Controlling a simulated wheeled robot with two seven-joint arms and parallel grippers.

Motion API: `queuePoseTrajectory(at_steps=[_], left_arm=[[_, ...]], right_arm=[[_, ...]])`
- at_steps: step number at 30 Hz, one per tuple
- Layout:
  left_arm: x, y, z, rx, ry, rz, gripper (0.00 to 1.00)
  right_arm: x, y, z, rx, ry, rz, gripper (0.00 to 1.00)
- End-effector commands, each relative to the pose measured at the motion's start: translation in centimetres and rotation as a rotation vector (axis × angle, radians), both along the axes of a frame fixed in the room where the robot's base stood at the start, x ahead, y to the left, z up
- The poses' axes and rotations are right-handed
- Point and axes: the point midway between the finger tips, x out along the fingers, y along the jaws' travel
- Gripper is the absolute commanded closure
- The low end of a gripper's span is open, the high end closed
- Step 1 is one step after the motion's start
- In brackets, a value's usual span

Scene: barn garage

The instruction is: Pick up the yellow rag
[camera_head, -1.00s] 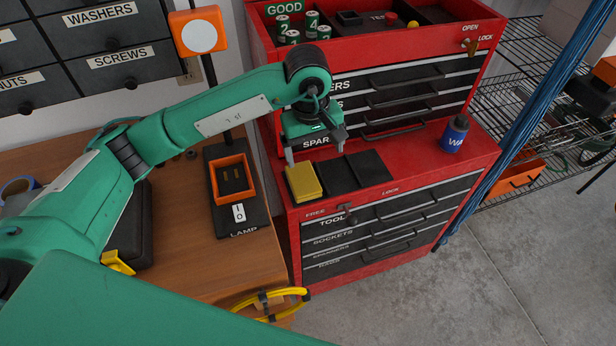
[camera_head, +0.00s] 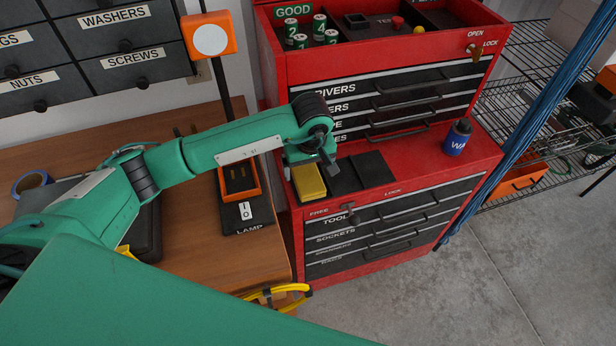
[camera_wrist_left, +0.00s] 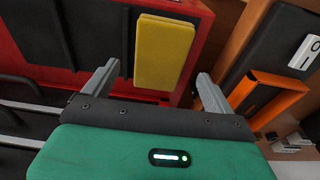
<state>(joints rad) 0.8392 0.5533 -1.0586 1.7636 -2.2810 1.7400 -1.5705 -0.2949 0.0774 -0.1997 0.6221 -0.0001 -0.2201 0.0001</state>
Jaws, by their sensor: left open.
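The yellow rag (camera_head: 309,183) is a folded rectangular pad lying on the red top of the lower tool chest, at its left end beside black mats. My left gripper (camera_head: 309,166) is just above and behind the rag in the head view, and its fingers are partly hidden there. In the left wrist view the rag (camera_wrist_left: 164,52) lies ahead of the open fingers of my left gripper (camera_wrist_left: 157,85), roughly between their lines, with nothing held. My right gripper is not in view.
The red tool chest (camera_head: 400,255) carries a blue bottle (camera_head: 456,138) at its right. An orange-framed lamp switch base (camera_head: 240,185) stands on the wooden bench (camera_head: 205,255) to the left. The upper red tool box (camera_head: 375,75) rises behind the rag.

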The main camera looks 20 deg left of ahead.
Motion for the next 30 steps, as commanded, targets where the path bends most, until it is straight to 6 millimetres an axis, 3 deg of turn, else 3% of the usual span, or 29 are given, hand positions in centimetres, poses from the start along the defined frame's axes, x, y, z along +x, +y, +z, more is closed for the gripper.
queuePoseTrajectory(at_steps=[3,9,16,17,24,30], left_arm=[[0.1,0.1,-1.1,0.000,0.005,0.002,0.11],[0.4,0.2,-3.2,-0.002,0.001,0.001,0.11],[0.5,0.2,-3.5,-0.001,-0.001,0.000,0.11],[0.5,0.2,-3.5,-0.001,-0.001,0.000,0.13],[0.4,0.2,-3.5,-0.001,-0.001,0.000,0.59],[0.5,0.2,-3.4,-0.001,-0.001,0.000,0.59]], right_arm=[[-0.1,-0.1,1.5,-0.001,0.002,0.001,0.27],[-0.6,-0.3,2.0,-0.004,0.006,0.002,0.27],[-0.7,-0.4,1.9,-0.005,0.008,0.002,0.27],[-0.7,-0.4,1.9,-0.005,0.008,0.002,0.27],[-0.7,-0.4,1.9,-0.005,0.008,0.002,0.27],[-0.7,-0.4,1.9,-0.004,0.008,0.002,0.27]])
